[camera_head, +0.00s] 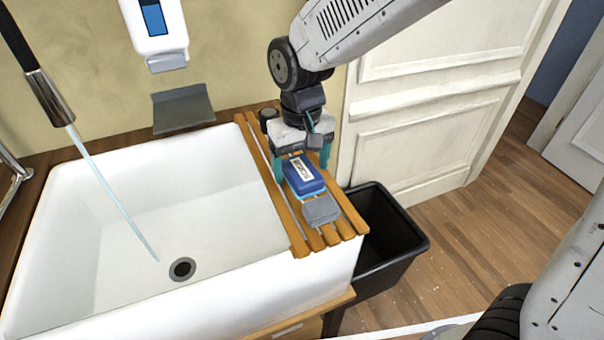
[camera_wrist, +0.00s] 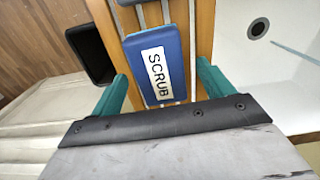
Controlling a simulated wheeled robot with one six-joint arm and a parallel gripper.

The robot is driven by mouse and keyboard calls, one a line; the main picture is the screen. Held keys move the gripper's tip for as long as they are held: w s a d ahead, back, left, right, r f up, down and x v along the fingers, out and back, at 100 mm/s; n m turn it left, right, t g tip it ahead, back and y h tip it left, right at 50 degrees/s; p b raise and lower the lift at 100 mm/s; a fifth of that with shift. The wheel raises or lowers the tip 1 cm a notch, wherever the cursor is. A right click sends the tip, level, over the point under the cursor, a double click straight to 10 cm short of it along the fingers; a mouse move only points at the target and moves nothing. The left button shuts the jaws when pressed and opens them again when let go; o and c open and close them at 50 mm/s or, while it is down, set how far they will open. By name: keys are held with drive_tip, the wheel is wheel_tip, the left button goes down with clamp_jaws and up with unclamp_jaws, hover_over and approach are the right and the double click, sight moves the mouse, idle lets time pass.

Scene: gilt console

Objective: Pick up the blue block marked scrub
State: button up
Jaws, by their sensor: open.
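The blue block (camera_head: 297,186) with a white label reading SCRUB lies on a slatted wooden rack (camera_head: 285,213) across the right side of the sink. It also shows in the wrist view (camera_wrist: 171,62), label facing up. My gripper (camera_head: 302,172) is over the rack at the block's back end, pointing down. Its teal fingers are open, one on each side of the block. In the wrist view the open fingers (camera_wrist: 158,88) flank the near part of the block, with a gap on both sides. Whether they reach down to the block's height is hard to tell.
A grey block (camera_head: 321,210) sits on the rack just in front of the blue block. The white sink (camera_head: 190,200) with running water is to the left. A black bin (camera_head: 412,243) stands right of the rack. A dark round object (camera_head: 268,116) is behind my gripper.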

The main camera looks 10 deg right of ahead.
drive_tip(key=shift+f, duration=0.75)
drive_tip(key=c, duration=1.1)
drive_tip(key=shift+c, duration=0.2)
drive_tip(key=shift+r, duration=0.1)
drive_tip(key=shift+r, duration=0.65)
wheel_tip(320, 180, up, 2)
drive_tip(key=shift+r, duration=0.15)
drive_tip(key=s, duration=1)
drive_tip(key=s+r, duration=0.1)
drive_tip(key=s, duration=0.5)
drive_tip(key=shift+d+r, duration=0.1)
drive_tip(key=shift+d, duration=0.05)
